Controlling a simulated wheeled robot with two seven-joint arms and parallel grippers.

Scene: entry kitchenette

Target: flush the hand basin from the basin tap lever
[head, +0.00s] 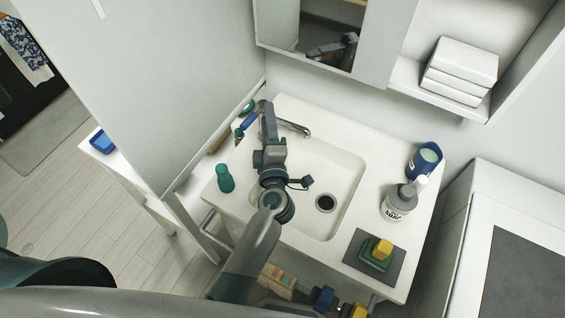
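The white hand basin (335,170) is set in a white counter, with a dark round drain (325,203) in its floor. The metal tap (293,128) stands at the basin's back edge, its spout pointing over the bowl. I cannot make out its lever, and my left gripper covers part of the tap. My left arm reaches over the basin's left side. My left gripper (265,108) is at the tap's base; its fingers are too small and foreshortened to tell open from shut, or whether they touch the tap. No water is visible. My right gripper is not in view.
A teal bottle (225,178) stands left of the basin. A soap bottle (398,203), a blue cup (424,161) and a sponge (382,248) on a dark mat are at the right. A mirror cabinet (375,45) and shelf with folded towels (460,70) hang above.

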